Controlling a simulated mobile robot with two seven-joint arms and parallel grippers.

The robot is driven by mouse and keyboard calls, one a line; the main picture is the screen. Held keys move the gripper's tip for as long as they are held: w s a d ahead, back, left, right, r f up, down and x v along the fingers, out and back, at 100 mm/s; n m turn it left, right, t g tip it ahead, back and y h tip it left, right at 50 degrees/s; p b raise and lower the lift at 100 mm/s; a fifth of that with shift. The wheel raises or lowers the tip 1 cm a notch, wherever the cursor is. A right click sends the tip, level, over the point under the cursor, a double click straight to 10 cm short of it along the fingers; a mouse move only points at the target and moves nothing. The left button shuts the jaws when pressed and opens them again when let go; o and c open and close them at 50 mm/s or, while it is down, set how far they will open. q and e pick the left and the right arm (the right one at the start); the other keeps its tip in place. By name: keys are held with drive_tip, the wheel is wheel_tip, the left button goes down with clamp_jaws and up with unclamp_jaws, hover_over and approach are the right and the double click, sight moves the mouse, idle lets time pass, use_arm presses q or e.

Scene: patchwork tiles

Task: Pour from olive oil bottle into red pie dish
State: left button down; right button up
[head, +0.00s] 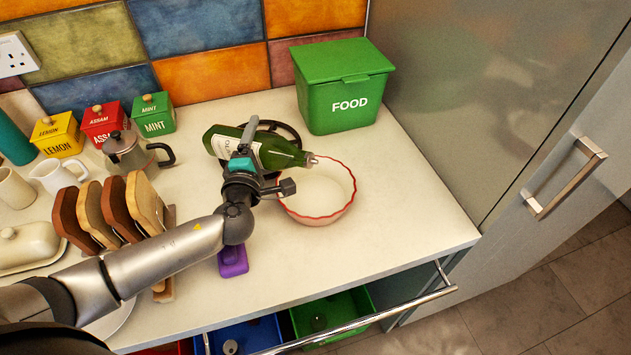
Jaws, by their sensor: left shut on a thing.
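The green olive oil bottle (279,154) lies tilted nearly on its side in the air in the head view, its metal spout pointing right. My left gripper (250,150) is shut on the bottle around its body. The pie dish (347,204), pale with a red scalloped rim, sits on the counter, and the spout shows over its far part. The dish looks empty; its left edge is partly hidden by my gripper. No stream of oil can be made out. My right gripper does not show.
A green FOOD bin (345,108) stands behind the dish. A dark round object (288,132) is behind the bottle. A purple item (233,261) lies in front; an open drawer (330,318) is below.

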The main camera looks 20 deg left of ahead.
use_arm(q)
drive_tip(key=shift+r+m+t+p, duration=0.6)
drive_tip(key=shift+r+m+p, duration=0.5)
drive_tip(key=shift+m, duration=0.1)
idle(3.2)
